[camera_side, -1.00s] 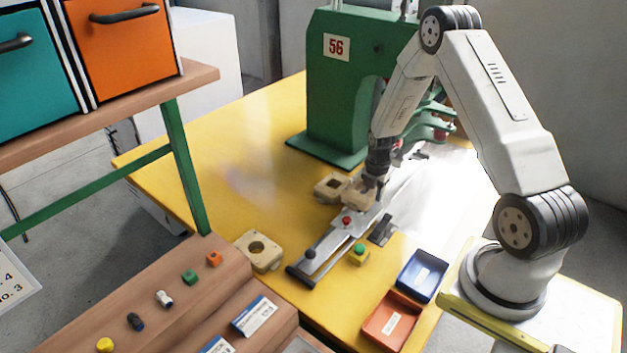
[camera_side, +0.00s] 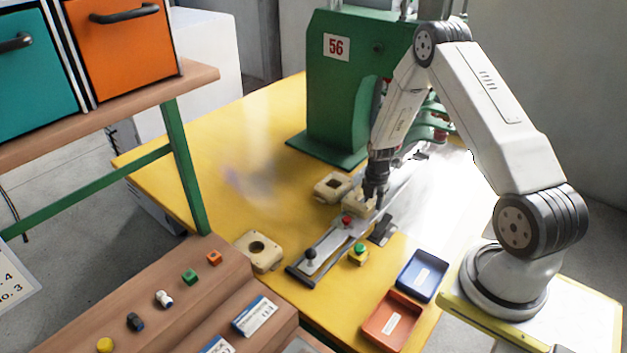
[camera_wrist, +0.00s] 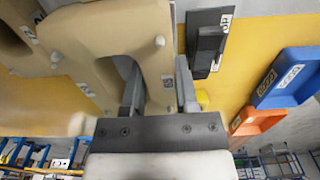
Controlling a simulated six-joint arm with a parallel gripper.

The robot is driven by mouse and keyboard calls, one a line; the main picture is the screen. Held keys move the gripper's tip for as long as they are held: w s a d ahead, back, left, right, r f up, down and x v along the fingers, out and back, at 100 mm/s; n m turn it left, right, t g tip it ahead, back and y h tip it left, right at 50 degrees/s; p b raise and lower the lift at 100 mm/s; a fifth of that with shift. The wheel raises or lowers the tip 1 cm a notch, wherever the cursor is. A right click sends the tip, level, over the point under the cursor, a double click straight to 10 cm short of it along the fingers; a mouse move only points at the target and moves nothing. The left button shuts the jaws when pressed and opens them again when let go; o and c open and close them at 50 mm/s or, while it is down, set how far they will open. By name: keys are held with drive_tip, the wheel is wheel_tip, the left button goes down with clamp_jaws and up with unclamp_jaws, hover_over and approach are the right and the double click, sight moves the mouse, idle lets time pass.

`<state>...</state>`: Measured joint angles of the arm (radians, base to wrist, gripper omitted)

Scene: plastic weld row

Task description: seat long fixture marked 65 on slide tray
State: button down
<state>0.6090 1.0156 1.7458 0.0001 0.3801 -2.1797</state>
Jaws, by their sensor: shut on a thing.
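My gripper (camera_side: 374,194) is shut on a beige fixture (camera_side: 358,204) over the slide tray (camera_side: 325,250), a long grey metal strip. Whether the fixture rests fully on the tray I cannot tell. In the wrist view my gripper's fingers (camera_wrist: 158,98) straddle one wall of the held fixture (camera_wrist: 150,35), with an opening beside that wall. A second beige fixture (camera_side: 332,187) lies just left of the held one. A third beige fixture (camera_side: 258,252) lies left of the tray's near end.
The green machine marked 56 (camera_side: 335,100) stands behind. A red knob (camera_side: 347,220) and a dark knob (camera_side: 311,254) stand on the tray. A green button (camera_side: 358,254), a blue bin (camera_side: 422,276) and an orange bin (camera_side: 391,319) are to the right. The yellow table (camera_side: 215,165) is clear at left.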

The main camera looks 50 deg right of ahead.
drive_tip(key=shift+f, duration=0.9)
drive_tip(key=shift+f, duration=0.45)
idle(1.1)
drive_tip(key=shift+r, duration=0.1)
idle(0.4)
drive_tip(key=shift+c, duration=1.4)
unclamp_jaws()
drive_tip(key=c, duration=0.5)
drive_tip(key=shift+o, duration=0.2)
drive_tip(key=shift+r, duration=0.15)
drive_tip(key=shift+r, duration=3.35)
